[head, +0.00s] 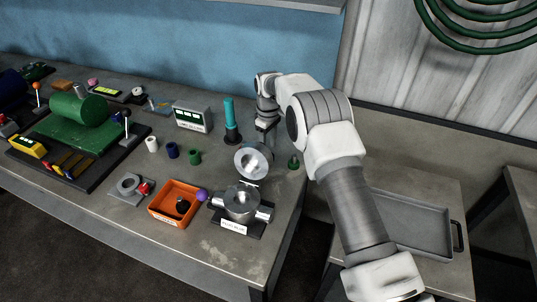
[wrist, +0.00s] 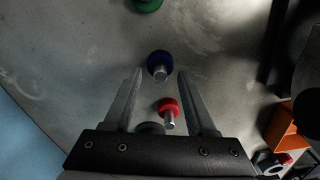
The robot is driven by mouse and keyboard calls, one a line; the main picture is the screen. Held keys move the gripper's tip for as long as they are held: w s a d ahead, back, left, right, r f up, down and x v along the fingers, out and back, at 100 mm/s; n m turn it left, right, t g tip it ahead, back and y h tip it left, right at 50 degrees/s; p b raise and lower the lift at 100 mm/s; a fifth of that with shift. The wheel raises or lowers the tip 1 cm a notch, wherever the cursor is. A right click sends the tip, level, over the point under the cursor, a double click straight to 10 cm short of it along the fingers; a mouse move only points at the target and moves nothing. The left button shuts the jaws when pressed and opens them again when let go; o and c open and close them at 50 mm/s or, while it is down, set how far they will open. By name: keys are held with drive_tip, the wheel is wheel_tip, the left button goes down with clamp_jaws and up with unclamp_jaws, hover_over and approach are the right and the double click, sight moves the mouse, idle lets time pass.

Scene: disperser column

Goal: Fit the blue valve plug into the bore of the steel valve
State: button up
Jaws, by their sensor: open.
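The blue valve plug (wrist: 160,60), a dark blue head with a short metal stem, is on the bench in the wrist view, in line with the gap between my fingertips. I cannot make it out in the head view, where the disc and arm cover that spot. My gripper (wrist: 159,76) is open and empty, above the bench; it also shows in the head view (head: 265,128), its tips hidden. The steel valve (head: 240,203) sits on a dark, labelled base near the bench's front edge. A round shiny disc (head: 253,160) stands tilted behind its body. I cannot see into the bore clearly.
A red plug (wrist: 167,107) lies beside the blue one, and a green plug (wrist: 147,4) on the other side. An orange bin (head: 174,205) stands left of the valve. Small cups and a meter stand farther back.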

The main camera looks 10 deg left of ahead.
drive_tip(key=shift+f, duration=0.9)
drive_tip(key=shift+c, duration=0.4)
clamp_jaws()
